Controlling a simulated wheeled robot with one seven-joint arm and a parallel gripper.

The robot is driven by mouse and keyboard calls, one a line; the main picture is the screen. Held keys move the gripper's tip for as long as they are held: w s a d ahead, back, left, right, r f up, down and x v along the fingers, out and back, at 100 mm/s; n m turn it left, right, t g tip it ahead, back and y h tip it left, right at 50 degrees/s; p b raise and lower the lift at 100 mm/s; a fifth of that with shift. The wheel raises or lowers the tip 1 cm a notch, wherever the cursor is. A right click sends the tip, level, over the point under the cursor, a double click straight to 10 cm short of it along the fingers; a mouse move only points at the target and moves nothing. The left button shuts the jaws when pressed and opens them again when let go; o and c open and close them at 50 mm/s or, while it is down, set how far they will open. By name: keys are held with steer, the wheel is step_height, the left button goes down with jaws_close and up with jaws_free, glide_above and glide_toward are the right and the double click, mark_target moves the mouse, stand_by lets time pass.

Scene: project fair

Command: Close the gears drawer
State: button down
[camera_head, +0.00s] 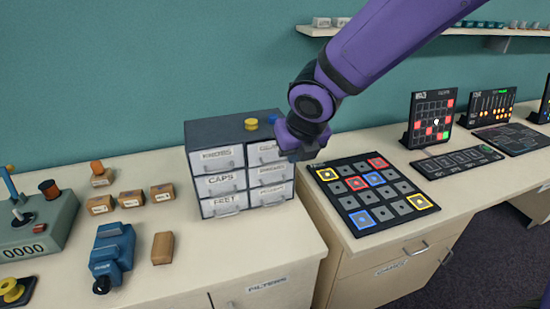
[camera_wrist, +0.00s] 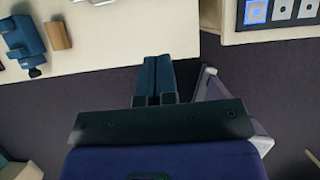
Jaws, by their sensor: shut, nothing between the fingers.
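A small grey cabinet (camera_head: 218,134) with labelled white drawers in two columns stands on the counter. The left column reads CAPS (camera_head: 221,182) in the middle and FEET (camera_head: 225,203) at the bottom. The right-column labels, such as on the middle drawer (camera_head: 271,174), are too small to read surely, so I cannot tell which drawer is the gears one. No cabinet drawer clearly stands out. My gripper (camera_head: 296,153) is beside the cabinet's upper right corner, partly covering that side. In the wrist view its fingers (camera_wrist: 155,82) are together and empty, pointing down over dark floor.
A blue machine (camera_head: 112,252) and brown block (camera_head: 163,248) lie left of the cabinet. A black board with coloured tiles (camera_head: 371,193) lies to the right. Counter drawers below, including FILTERS (camera_head: 267,284), look shut.

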mark_target(277, 162)
steer(key=w+a+f, duration=0.2)
steer(key=w+f, duration=0.6)
steer(key=shift+a+f, duration=0.15)
steer(key=shift+a, duration=0.1)
stand_by(0.8)
steer(key=shift+w+a+r, duration=0.1)
steer(key=shift+w+a, duration=0.05)
steer(key=shift+w, duration=0.45)
steer(key=shift+w+a+r, duration=0.1)
steer(key=shift+w+a, duration=0.05)
steer(key=shift+w, duration=0.4)
